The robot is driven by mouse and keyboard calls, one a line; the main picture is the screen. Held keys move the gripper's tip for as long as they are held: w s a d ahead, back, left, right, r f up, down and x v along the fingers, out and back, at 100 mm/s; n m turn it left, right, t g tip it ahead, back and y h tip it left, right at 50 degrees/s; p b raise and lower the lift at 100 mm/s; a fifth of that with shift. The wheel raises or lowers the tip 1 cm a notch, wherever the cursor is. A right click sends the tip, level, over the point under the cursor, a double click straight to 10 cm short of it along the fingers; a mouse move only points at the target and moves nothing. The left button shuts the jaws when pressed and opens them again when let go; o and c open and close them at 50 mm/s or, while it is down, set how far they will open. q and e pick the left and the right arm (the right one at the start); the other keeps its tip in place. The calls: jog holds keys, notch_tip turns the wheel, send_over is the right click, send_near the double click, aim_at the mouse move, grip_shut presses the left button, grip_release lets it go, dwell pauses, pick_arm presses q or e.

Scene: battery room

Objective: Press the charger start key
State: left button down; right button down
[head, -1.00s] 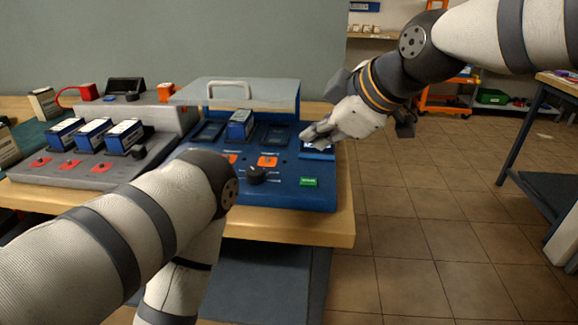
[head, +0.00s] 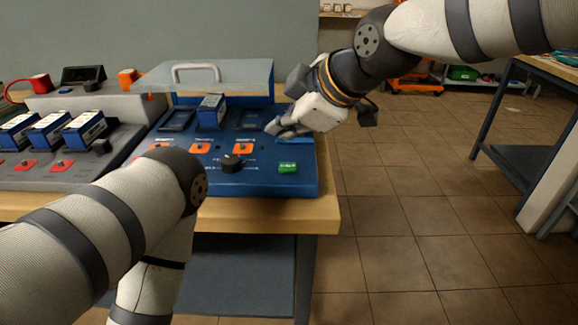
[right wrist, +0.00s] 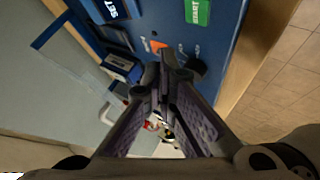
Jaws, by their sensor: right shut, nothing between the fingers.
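The charger is a blue unit (head: 210,181) with a sloped panel and a raised clear lid with a grey handle. Its green start key (head: 288,167) is at the panel's front right; in the right wrist view it reads START (right wrist: 197,12) at the top. My right gripper (head: 272,128) is shut and empty, over the panel's right part, behind and left of the green key and apart from it. Its fingertips (right wrist: 170,62) point at the panel in the wrist view. My left arm crosses the lower left; its gripper is out of view.
A black knob (head: 232,162) and orange keys (head: 243,148) sit left of the green key. A blue SET key (right wrist: 118,8) shows in the wrist view. A grey charger (head: 52,185) with batteries stands at left.

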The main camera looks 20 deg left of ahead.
aim_at(285, 168)
notch_tip(285, 168, down, 2)
pick_arm(q)
jog(key=shift+s+f, duration=0.4)
pick_arm(e)
jog(key=shift+f, duration=1.05)
jog(key=shift+f, duration=0.4)
jog(key=shift+f, duration=0.4)
dwell(0.6)
pick_arm(q)
jog(key=shift+w+r, duration=0.1)
pick_arm(e)
jog(key=shift+r, duration=0.9)
pick_arm(q)
jog(key=shift+w+r, duration=0.25)
pick_arm(e)
jog(key=shift+f, duration=0.1)
